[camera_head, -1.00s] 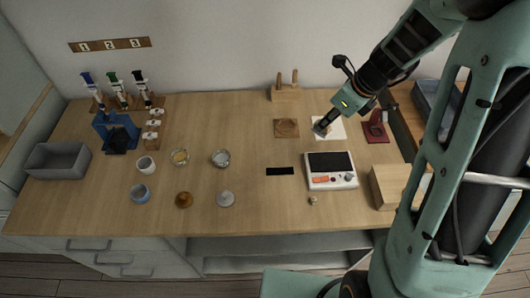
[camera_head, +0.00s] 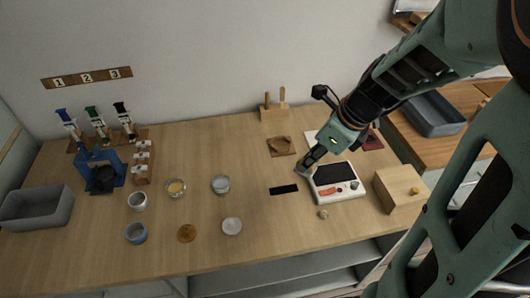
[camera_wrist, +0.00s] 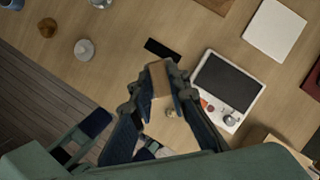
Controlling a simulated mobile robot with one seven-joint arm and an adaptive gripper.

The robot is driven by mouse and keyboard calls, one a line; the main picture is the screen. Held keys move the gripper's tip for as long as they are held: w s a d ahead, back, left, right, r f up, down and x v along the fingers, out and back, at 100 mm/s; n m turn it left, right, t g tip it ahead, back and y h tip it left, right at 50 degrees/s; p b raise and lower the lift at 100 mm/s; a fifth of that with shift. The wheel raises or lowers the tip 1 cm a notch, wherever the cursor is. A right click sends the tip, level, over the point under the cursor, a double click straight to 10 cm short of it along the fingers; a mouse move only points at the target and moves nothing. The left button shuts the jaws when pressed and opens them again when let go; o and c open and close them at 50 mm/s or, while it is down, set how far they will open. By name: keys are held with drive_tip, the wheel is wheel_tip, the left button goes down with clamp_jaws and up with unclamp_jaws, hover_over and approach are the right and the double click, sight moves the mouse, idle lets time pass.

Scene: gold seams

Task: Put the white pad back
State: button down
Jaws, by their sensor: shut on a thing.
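My gripper (camera_head: 303,170) is shut on a small tan block (camera_wrist: 160,79), held between both fingertips in the wrist view. Its underside is hidden, so I cannot tell whether it carries a white pad. A flat white square (camera_wrist: 273,30) lies on the table at the upper right of the wrist view, apart from my gripper and with nothing on it. In the head view, this square (camera_head: 310,134) is partly hidden behind my gripper. My gripper is over the table in front of the square, by the left side of the white device with a dark panel (camera_head: 336,181).
A brown square (camera_head: 282,146) with an item on it lies left of the white square, a red one (camera_head: 373,140) right. A black strip (camera_head: 284,189) lies left of the device; a wooden box (camera_head: 398,188) stands right. Cups and bowls stand further left.

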drive_tip(key=shift+s+a, duration=0.1)
drive_tip(key=shift+s, duration=0.05)
drive_tip(key=shift+a+f, duration=0.1)
drive_tip(key=shift+f, duration=0.05)
drive_tip(key=w+a+f, duration=0.2)
drive_tip(key=w+f, duration=0.1)
drive_tip(key=w+a+f+b, duration=0.1)
drive_tip(key=w+a+f, duration=0.1)
drive_tip(key=w, duration=0.2)
drive_tip(key=w+a+f, duration=0.2)
drive_tip(key=w+f, duration=0.1)
drive_tip(key=w, duration=0.1)
drive_tip(key=shift+a+f, duration=0.35)
drive_tip(key=shift+a, duration=0.05)
drive_tip(key=shift+w+a+f+b, duration=0.15)
drive_tip(key=shift+w+f+b, duration=0.15)
drive_tip(key=shift+f, duration=0.15)
drive_tip(key=shift+f+b, duration=0.3)
drive_tip(key=shift+f, duration=1.3)
